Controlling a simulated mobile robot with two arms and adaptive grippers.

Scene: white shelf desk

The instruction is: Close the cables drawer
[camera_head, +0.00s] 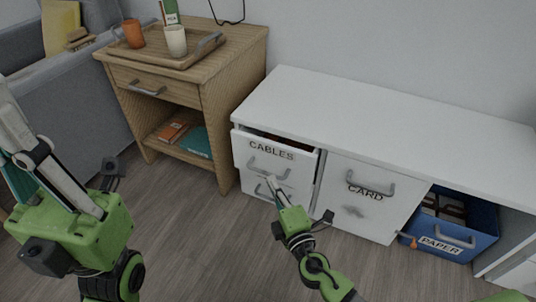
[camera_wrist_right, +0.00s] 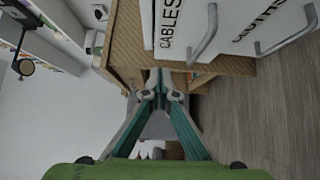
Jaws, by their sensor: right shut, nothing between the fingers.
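The white cables drawer (camera_head: 300,158), labelled "CABLES", is at the left end of the white desk. It stands partly pulled out, with a dark gap under the desktop. Its grey handle (camera_head: 268,170) is on the front. In the right wrist view the drawer front (camera_wrist_right: 193,12) and handle are at the top. My right gripper (camera_head: 270,182) is shut and empty, in front of the drawer near the handle; its fingertips meet in the wrist view (camera_wrist_right: 165,76). I cannot tell whether it touches the drawer. My left gripper (camera_head: 22,135) is at the left edge, away from the drawer, its fingertips unclear.
A lower drawer with its own handle sits under the cables drawer. The "CARD" drawer (camera_head: 368,205) is to the right, then a blue "PAPER" bin (camera_head: 470,247). A wooden side table (camera_head: 222,88) with a tray stands close to the left. The floor in front is clear.

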